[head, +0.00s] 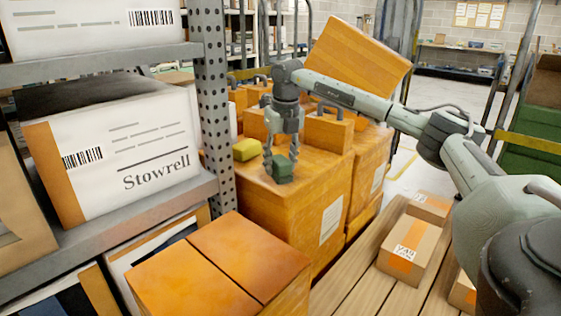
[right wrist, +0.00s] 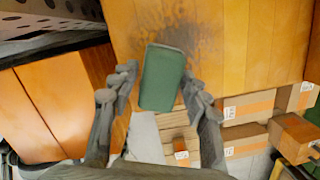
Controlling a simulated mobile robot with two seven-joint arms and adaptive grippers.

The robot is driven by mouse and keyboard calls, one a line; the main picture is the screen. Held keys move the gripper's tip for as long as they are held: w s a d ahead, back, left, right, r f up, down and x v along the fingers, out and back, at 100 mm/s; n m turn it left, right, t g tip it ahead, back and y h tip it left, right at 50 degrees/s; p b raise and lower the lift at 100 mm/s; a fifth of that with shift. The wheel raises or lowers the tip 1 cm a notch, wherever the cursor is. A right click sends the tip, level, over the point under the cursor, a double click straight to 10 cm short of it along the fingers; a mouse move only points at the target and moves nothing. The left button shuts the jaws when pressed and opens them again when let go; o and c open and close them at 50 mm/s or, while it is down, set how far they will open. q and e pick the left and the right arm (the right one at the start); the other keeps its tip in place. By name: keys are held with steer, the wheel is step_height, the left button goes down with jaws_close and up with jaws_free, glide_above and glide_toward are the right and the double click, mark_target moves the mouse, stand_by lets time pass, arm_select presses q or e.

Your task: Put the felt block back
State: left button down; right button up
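A small dark green block (head: 284,167), which may be the felt block, shows at the top of a large orange carton (head: 290,203). My right gripper (head: 283,152) points down at it with its fingers apart. In the right wrist view the green block (right wrist: 162,78) lies between and beyond the open fingertips (right wrist: 158,84), with a gap on its left side; contact on its right side is unclear. A yellow block (head: 246,149) lies on the carton to the left of my right gripper. My left gripper is not in view.
A grey metal rack (head: 215,110) with white Stowrell boxes (head: 115,140) stands close on the left. An orange handled box (head: 328,131) and a tilted orange carton (head: 357,57) are behind the gripper. Small brown cartons (head: 408,249) lie on wooden slats at the right.

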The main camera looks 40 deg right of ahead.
mark_target(283, 162)
steer(key=shift+o, duration=0.6)
steer(key=shift+r, duration=0.3)
step_height(283, 162, up, 12)
steer(key=s, duration=0.1)
steer(key=shift+s+a+f, duration=0.15)
steer(key=shift+s+a, duration=0.1)
steer(key=shift+s, duration=0.05)
